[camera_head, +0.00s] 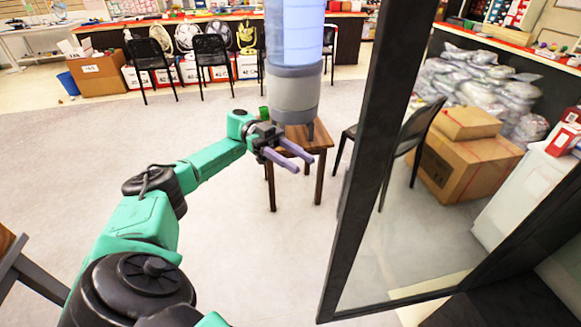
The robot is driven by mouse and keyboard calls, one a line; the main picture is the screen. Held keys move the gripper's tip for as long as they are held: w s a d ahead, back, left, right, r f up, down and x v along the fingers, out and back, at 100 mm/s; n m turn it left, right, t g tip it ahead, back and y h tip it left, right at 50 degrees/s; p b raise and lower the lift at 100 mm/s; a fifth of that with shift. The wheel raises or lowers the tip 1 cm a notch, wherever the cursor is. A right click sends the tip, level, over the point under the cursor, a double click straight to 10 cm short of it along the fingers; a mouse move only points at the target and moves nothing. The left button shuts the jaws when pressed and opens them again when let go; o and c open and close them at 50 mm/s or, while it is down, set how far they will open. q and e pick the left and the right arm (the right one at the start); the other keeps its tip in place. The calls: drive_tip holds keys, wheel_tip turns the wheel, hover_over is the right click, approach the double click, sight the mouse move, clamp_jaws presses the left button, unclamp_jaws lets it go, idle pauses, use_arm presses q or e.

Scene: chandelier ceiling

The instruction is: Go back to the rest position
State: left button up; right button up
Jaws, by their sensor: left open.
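My left gripper (291,157) is at the end of the green arm that comes in from the lower left. Its two purple fingers are apart, and nothing shows between them. In the picture it lies over a small wooden table (321,139). A water dispenser (293,92) with a blue bottle stands just behind the gripper in the picture. A small green object (263,113) shows beside the dispenser; I cannot tell what it is. My right gripper is not in view.
A dark-framed glass panel (372,165) stands to the right. Behind it are cardboard boxes (455,165) and a chair. Black chairs (212,55) and a counter line the back. A wooden piece (12,250) is at the left edge. Grey floor (80,150) is open at the left.

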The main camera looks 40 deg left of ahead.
use_arm(q)
drive_tip(key=shift+a+b, duration=0.6)
drive_tip(key=shift+a, duration=0.45)
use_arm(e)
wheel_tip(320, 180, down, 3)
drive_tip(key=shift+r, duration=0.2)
use_arm(q)
drive_tip(key=shift+w, duration=0.1)
